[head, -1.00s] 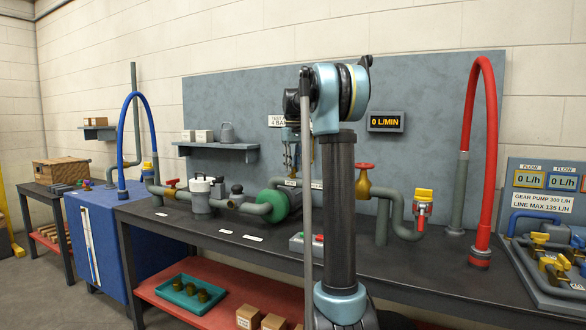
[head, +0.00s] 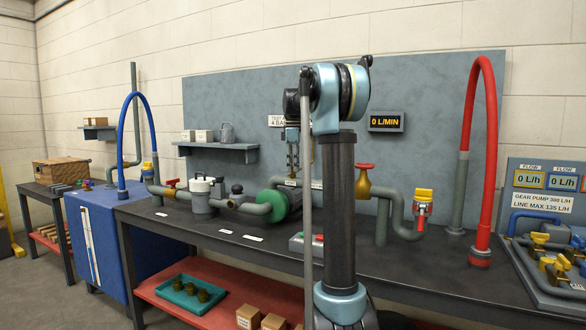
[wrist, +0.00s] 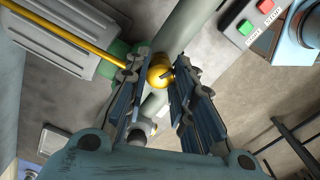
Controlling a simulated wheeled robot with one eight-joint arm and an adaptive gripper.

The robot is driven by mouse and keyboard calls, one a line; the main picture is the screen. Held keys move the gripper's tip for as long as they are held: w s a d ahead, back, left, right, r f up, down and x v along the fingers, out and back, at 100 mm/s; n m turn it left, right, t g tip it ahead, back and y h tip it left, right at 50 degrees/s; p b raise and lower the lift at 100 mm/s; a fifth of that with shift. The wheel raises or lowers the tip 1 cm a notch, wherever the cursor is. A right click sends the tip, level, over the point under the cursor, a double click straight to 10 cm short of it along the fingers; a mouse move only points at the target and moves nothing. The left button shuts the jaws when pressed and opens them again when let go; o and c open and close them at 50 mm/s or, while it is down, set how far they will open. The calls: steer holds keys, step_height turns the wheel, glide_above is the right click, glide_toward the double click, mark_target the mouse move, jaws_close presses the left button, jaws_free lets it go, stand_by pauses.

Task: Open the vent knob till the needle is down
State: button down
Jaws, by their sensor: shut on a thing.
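My gripper (wrist: 160,70) shows close up in the wrist view, its two dark ribbed fingers on either side of a round brass-yellow knob (wrist: 160,74). It is shut on this knob, above a grey pipe. In the head view my gripper (head: 292,153) hangs over the pipework to the right of the green pump ring (head: 284,203), partly behind my arm. The knob cannot be made out there. I see no gauge face or needle in either view.
A flow display (head: 387,122) reads 0 L/MIN. A red-handled brass valve (head: 363,181) stands right of my arm. A red and green button box (head: 307,243) sits on the bench front. A thin yellow rod (wrist: 62,34) runs left of the fingers.

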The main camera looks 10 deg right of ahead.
steer(key=n, duration=0.4)
steer(key=shift+n, duration=0.3)
stand_by(0.3)
steer(key=c, duration=1.3)
jaws_free()
step_height(320, 180, up, 12)
steer(key=shift+f, duration=0.1)
